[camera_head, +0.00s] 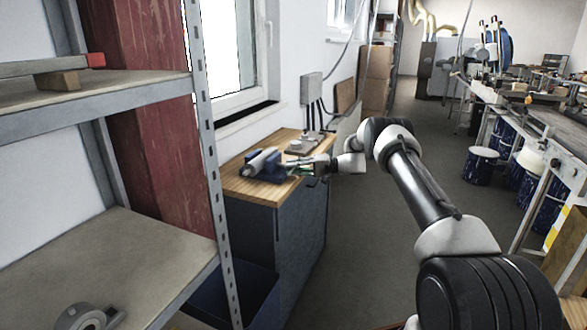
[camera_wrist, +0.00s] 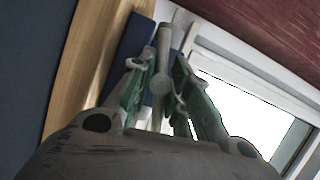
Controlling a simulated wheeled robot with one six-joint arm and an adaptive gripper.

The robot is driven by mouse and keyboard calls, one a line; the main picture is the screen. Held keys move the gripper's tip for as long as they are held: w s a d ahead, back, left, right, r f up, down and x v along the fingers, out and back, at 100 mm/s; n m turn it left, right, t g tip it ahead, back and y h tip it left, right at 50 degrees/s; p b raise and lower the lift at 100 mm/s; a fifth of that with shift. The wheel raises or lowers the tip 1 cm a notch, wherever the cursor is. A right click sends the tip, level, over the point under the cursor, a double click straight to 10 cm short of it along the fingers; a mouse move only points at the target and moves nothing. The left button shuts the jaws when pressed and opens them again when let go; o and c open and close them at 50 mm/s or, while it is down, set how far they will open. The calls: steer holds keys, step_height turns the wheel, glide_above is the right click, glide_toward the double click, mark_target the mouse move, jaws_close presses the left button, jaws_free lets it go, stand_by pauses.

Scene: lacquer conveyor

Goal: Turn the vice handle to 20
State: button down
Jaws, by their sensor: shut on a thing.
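A small vice with a blue body and grey upper parts (camera_head: 263,162) stands on a wood-topped cabinet in the head view. My gripper (camera_head: 291,169) reaches it from the right, at its near right side. In the wrist view a grey vice handle (camera_wrist: 163,50) with a rounded end runs between the two green-padded fingers of my gripper (camera_wrist: 160,82), and the gripper is shut on it. Part of the blue vice body (camera_wrist: 134,38) shows behind the left finger. The handle is too small in the head view to read its angle, and no scale is legible.
The wood top (camera_head: 240,187) has a grey flat item (camera_head: 301,146) behind the vice. A metal shelf rack (camera_head: 150,95) stands close on the left. A window (camera_head: 235,50) and wall box (camera_head: 311,88) are behind. The floor right of the cabinet is clear.

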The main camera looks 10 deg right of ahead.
steer(key=shift+w, duration=0.1)
stand_by(0.3)
steer(key=c, duration=1.3)
jaws_free()
steer(key=v, duration=0.8)
steer(key=shift+d+f, duration=0.1)
steer(key=shift+f, duration=0.05)
steer(key=shift+m, duration=0.3)
